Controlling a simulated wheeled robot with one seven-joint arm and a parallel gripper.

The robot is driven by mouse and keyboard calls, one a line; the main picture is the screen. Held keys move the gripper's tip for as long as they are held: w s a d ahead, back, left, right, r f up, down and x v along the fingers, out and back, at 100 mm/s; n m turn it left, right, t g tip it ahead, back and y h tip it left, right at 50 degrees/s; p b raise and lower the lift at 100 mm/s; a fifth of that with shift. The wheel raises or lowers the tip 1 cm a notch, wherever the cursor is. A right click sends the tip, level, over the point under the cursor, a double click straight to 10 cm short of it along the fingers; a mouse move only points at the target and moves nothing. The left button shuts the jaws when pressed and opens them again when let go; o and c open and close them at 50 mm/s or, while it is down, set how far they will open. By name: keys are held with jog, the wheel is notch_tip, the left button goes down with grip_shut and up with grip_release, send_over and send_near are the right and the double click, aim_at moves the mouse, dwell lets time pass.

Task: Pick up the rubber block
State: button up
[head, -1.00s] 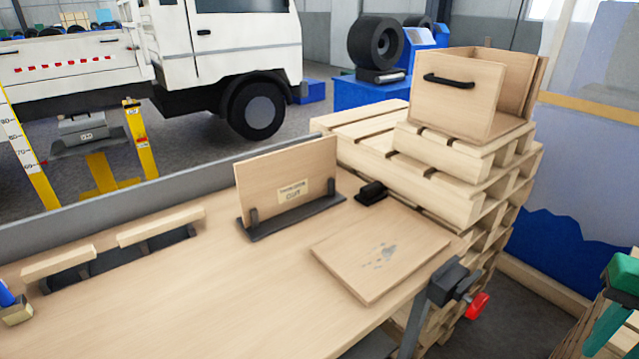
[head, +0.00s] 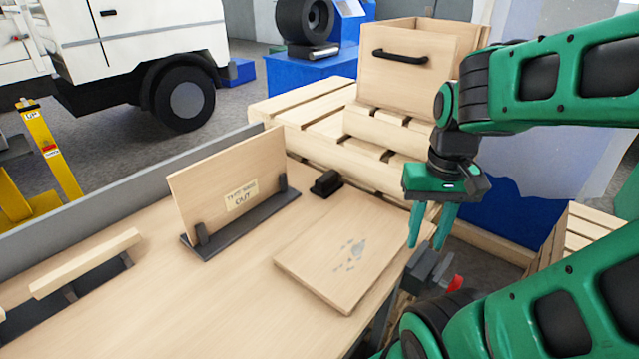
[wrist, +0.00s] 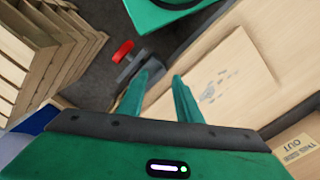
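A small black block (head: 326,183), which looks like the rubber block, lies on the wooden bench (head: 250,262) near its back edge. It sits between the upright "OUT" board and the flat board. My gripper (head: 427,243) is open and empty, fingers pointing down, by the bench's right edge. It is to the right of the block and nearer the camera, beyond the flat board. In the wrist view the two green fingers (wrist: 167,75) stand apart with nothing between them. I cannot make out the black block in the wrist view.
The upright "OUT" board (head: 228,190) stands left of the block. The flat board (head: 340,255) lies in front; it also shows in the wrist view (wrist: 225,85). A dark clamp with a red handle (wrist: 122,52) is at the bench edge. Pallets (head: 320,130) carrying a wooden box (head: 415,68) stand behind.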

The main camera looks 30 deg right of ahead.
jog(key=o, duration=1.4)
jog(key=shift+w+d+r+n, duration=0.2)
jog(key=shift+r+n, duration=0.1)
jog(key=shift+r, duration=0.45)
jog(key=shift+c, duration=0.2)
jog(key=r+n, duration=0.2)
jog(key=n, duration=0.8)
send_over(327, 175)
jog(key=f, duration=0.5)
jog(key=shift+s+a+f, duration=0.15)
jog(key=shift+s+f, duration=0.05)
jog(key=shift+f, duration=0.2)
jog(key=shift+w+f, duration=0.15)
jog(key=shift+f, duration=1.15)
jog(key=shift+w+f, duration=0.1)
jog(key=shift+f, duration=1.15)
